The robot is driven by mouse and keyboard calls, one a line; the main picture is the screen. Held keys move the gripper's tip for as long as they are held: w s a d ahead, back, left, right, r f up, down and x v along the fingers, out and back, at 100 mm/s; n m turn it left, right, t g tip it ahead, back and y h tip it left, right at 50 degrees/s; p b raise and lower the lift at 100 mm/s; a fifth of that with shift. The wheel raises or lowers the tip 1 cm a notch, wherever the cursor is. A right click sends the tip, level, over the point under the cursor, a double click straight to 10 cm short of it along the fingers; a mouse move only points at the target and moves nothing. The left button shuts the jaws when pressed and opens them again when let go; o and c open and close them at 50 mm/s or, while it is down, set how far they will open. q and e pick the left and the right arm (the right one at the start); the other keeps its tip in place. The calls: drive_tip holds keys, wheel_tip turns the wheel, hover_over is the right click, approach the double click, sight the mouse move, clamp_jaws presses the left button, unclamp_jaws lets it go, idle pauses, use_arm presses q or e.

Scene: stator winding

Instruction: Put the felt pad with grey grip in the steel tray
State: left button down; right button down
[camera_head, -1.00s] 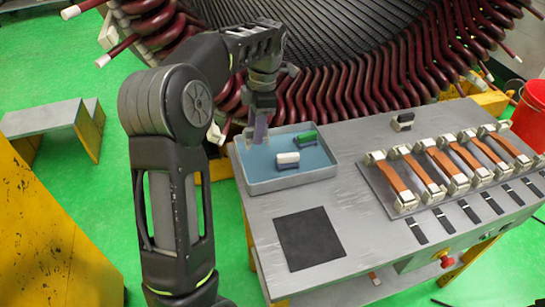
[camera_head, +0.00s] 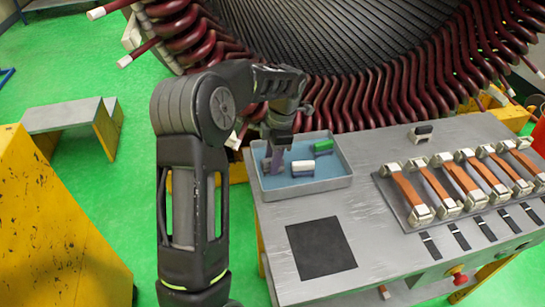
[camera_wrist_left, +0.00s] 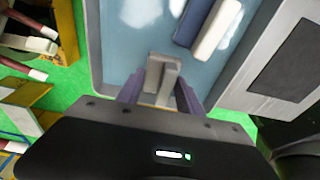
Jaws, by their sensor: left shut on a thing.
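My left gripper (camera_head: 273,162) is low inside the steel tray (camera_head: 312,185), near its left end. It is shut on a grey grip, the felt pad with grey grip (camera_wrist_left: 162,76), which shows between the fingers in the left wrist view. The pad's underside is hidden, so I cannot tell whether it touches the tray floor. The tray also shows in the wrist view, with its right wall (camera_wrist_left: 245,50) beside the pads. My right gripper is out of view.
A pad with white grip (camera_head: 303,168) and one with green grip (camera_head: 324,145) are in the tray, right of my gripper. A dark-topped pad (camera_head: 421,132) stands on the table. A black mat (camera_head: 320,247) lies in front; copper-coloured straps (camera_head: 405,191) are at right.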

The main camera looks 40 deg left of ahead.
use_arm(q)
drive_tip(key=shift+f, duration=0.15)
drive_tip(key=c, duration=0.8)
unclamp_jaws()
drive_tip(key=shift+o, duration=0.2)
drive_tip(key=shift+r, duration=0.3)
drive_tip(key=r, duration=0.3)
drive_tip(key=r+b, duration=0.1)
drive_tip(key=r, duration=0.1)
drive_tip(key=shift+w+d+r, duration=0.15)
drive_tip(key=shift+w+d, duration=0.15)
drive_tip(key=shift+w, duration=0.05)
wheel_tip(320, 180, up, 6)
drive_tip(key=p, duration=0.4)
drive_tip(key=shift+w+d+r, duration=0.2)
drive_tip(key=shift+w+d, duration=0.05)
drive_tip(key=shift+w, duration=0.05)
